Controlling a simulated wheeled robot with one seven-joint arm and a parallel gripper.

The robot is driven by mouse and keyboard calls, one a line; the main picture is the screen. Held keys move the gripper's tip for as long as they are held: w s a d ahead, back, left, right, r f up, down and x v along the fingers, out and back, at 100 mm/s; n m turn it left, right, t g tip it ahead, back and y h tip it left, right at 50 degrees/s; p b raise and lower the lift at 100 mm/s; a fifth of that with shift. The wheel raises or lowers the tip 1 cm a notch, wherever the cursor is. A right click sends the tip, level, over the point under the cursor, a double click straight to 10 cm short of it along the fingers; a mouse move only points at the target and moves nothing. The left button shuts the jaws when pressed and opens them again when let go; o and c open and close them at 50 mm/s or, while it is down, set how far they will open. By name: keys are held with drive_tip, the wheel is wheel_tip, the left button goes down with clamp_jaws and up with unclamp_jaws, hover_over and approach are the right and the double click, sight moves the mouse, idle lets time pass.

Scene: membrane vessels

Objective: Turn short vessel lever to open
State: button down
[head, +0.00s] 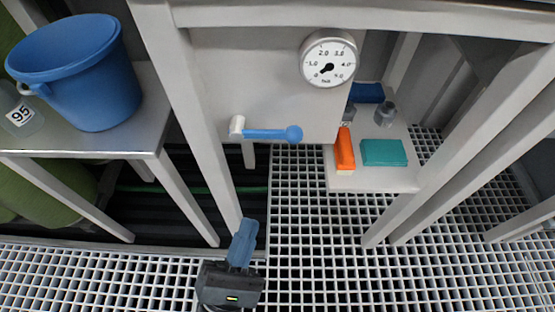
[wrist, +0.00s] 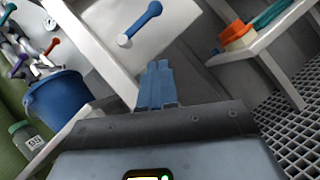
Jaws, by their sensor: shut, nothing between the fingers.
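A blue lever (head: 268,134) with a round knob at its right end sticks out from a white pivot on a grey panel (head: 220,80). In the head view it lies about level, pointing right. In the wrist view the blue lever (wrist: 143,20) is above my gripper, slanting up to the right. My gripper (head: 246,226), with blue fingers, is below the lever and apart from it. In the wrist view my gripper (wrist: 158,68) has its fingers together, with nothing between them. I cannot tell which vessel the panel belongs to.
A round gauge (head: 329,60) sits above the lever. A blue bucket (head: 75,70) stands on a table at left. A low shelf (head: 375,183) at right holds an orange item (head: 344,150) and a teal box (head: 384,152). Grey frame legs flank the panel; grating covers the floor.

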sight(266, 134)
drive_tip(key=s+d+r+x, duration=0.1)
drive_tip(key=r+x, duration=0.1)
drive_tip(key=x, duration=1.1)
drive_tip(key=shift+s, duration=0.35)
drive_tip(key=shift+s+d+n, duration=0.1)
drive_tip(key=shift+d+n, duration=0.05)
drive_tip(key=shift+n, duration=0.15)
